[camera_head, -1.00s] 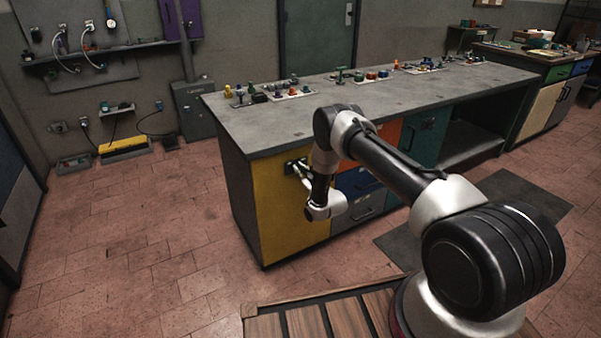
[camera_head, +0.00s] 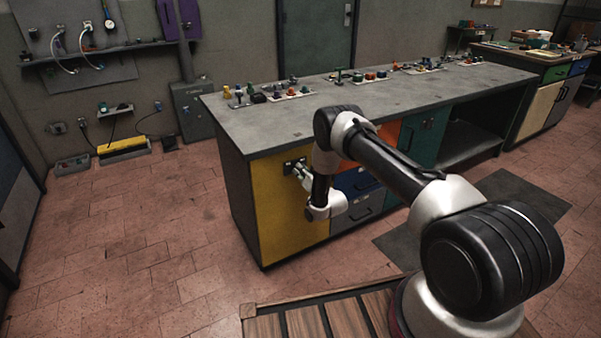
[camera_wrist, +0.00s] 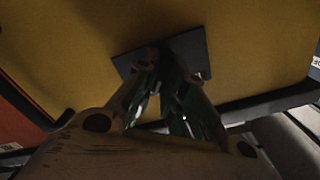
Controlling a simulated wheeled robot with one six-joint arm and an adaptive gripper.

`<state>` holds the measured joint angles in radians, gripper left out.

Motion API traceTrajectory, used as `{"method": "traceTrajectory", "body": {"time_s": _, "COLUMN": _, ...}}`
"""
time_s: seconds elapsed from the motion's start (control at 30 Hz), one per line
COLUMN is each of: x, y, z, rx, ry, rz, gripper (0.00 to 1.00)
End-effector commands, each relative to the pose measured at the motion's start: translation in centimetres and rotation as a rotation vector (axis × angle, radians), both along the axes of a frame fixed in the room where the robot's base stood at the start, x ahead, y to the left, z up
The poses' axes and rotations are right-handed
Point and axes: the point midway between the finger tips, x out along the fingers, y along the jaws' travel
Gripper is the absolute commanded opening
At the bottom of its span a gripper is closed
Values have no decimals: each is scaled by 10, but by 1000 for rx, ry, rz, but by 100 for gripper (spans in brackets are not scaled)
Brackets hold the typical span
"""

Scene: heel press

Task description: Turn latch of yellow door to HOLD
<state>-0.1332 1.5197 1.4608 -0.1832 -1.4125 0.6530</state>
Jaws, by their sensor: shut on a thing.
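The yellow door (camera_head: 285,222) is at the left end of the workbench front and looks closed. The HOLD marking and the handle's exact angle cannot be made out.
The grey bench top (camera_head: 350,112) carries several small fittings along its back.

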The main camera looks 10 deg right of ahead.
Motion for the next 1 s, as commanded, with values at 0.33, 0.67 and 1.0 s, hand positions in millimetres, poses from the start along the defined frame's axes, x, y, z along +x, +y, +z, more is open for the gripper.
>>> {"method": "traceTrajectory", "body": {"time_s": 0.33, "x": 0, "y": -1, "z": -1, "rx": 140, "ry": 47, "rz": 0, "gripper": 0}}
{"method": "traceTrajectory", "body": {"time_s": 0.67, "x": 0, "y": -1, "z": -1, "rx": 169, "ry": 56, "rz": 0, "gripper": 0}}
{"method": "traceTrajectory", "body": {"time_s": 1.0, "x": 0, "y": -1, "z": -1, "rx": 169, "ry": 56, "rz": 0, "gripper": 28}}
